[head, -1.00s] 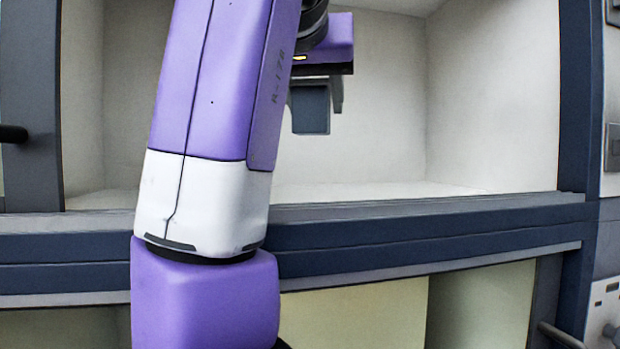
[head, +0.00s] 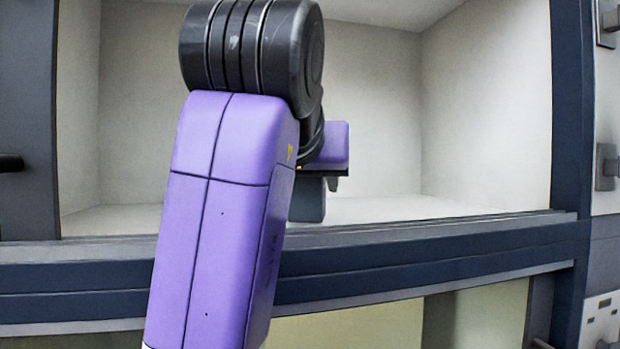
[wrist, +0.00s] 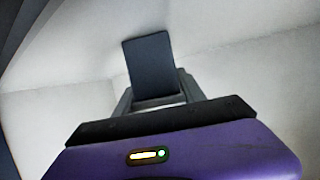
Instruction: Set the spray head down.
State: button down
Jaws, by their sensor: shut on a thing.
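The spray head (head: 307,201) is a dark blue-grey block inside the pale open chamber. In the wrist view the spray head (wrist: 150,64) stands out beyond my gripper (wrist: 156,96), between its two grey fingers. My gripper is shut on it. In the head view my arm and wrist hide most of the gripper and part of the spray head's left side. The spray head's lower end appears low, against the chamber floor (head: 390,209). I cannot tell whether it touches.
Pale walls (head: 480,110) enclose the chamber at the back and sides. A dark blue front rail (head: 430,245) runs below the opening, with a dark post (head: 570,110) at the right. The floor right of the spray head is bare.

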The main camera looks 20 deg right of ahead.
jog(key=c, duration=0.7)
grip_release()
jog(key=shift+f, duration=0.1)
jog(key=shift+a+r, duration=0.1)
jog(key=shift+r, duration=0.1)
jog(key=b+v, duration=0.4)
jog(key=v, duration=0.8)
jog(key=shift+f, duration=0.1)
